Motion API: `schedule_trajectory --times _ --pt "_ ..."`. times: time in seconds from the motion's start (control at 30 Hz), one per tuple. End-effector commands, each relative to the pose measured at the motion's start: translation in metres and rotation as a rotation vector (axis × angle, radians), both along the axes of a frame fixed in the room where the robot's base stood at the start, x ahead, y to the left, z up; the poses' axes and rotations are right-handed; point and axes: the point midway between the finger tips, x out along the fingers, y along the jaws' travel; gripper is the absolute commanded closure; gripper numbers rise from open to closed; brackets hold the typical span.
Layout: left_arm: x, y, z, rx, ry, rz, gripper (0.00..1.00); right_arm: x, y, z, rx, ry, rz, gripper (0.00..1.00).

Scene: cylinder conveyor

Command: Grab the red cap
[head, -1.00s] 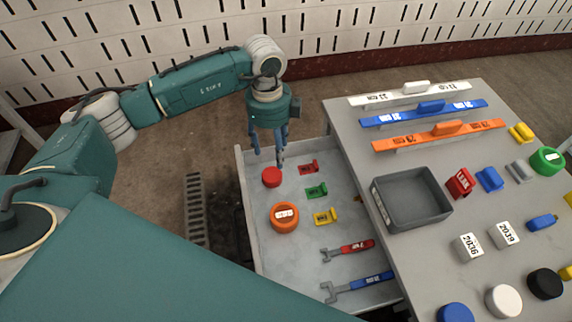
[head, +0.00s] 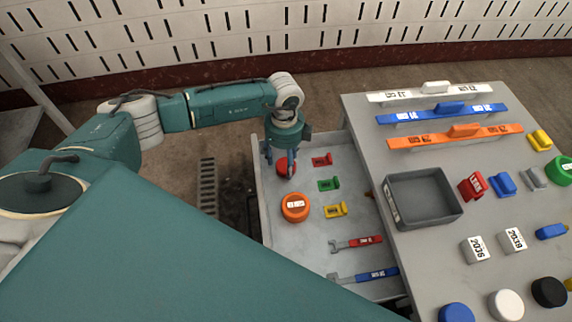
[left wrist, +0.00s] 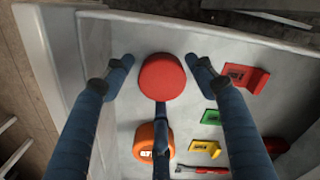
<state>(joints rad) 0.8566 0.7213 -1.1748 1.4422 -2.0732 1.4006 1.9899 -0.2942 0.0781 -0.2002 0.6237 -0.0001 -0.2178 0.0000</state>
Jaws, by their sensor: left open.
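The red cap (head: 284,167) lies in the open drawer near its far left corner. In the left wrist view the red cap (left wrist: 162,77) is a round red disc between the spread fingers. My left gripper (head: 280,163) is open directly over the cap, fingers pointing down into the drawer. In the left wrist view the open fingers of my left gripper (left wrist: 160,80) stand left, right and below the cap. I cannot tell whether any finger touches it. The cap is partly hidden by the fingers in the head view. My right gripper is not in view.
An orange round cap (head: 295,208) lies just nearer in the drawer (head: 290,248). Red (head: 322,160), green (head: 328,184) and yellow (head: 335,210) brackets stand to the right. Two wrenches lie nearer. A grey bin (head: 425,212) stands on the table at right.

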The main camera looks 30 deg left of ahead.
Motion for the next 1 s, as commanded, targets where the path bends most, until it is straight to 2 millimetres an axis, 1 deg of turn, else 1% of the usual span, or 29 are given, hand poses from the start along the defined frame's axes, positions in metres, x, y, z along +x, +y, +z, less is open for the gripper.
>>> schedule_trajectory --times 0.13,0.17,0.23,0.3,0.63,0.77,0.87,0.97,1.0 --pt "0.0 0.0 0.0 0.0 0.0 0.0 0.44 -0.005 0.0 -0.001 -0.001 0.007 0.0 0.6" --pt "0.0 0.0 0.0 0.0 0.0 0.0 0.48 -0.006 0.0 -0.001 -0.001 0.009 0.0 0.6" --pt "0.0 0.0 0.0 0.0 0.0 0.0 0.62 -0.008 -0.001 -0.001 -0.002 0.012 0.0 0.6" --pt "0.0 0.0 0.0 0.0 0.0 0.0 0.72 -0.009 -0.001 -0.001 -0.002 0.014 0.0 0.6" --pt "0.0 0.0 0.001 -0.001 -0.001 0.0 0.72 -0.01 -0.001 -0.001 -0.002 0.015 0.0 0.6" --pt "0.001 0.0 0.007 -0.001 -0.002 0.0 0.72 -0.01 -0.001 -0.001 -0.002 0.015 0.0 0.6" --pt "0.001 -0.001 0.018 -0.003 -0.002 -0.001 0.72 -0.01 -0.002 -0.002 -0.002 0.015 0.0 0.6" --pt "0.002 0.0 0.036 -0.002 -0.005 -0.001 0.72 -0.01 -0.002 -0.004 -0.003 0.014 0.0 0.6" --pt "0.002 0.0 0.045 -0.001 -0.005 0.0 0.72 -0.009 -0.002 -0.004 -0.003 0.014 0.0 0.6"
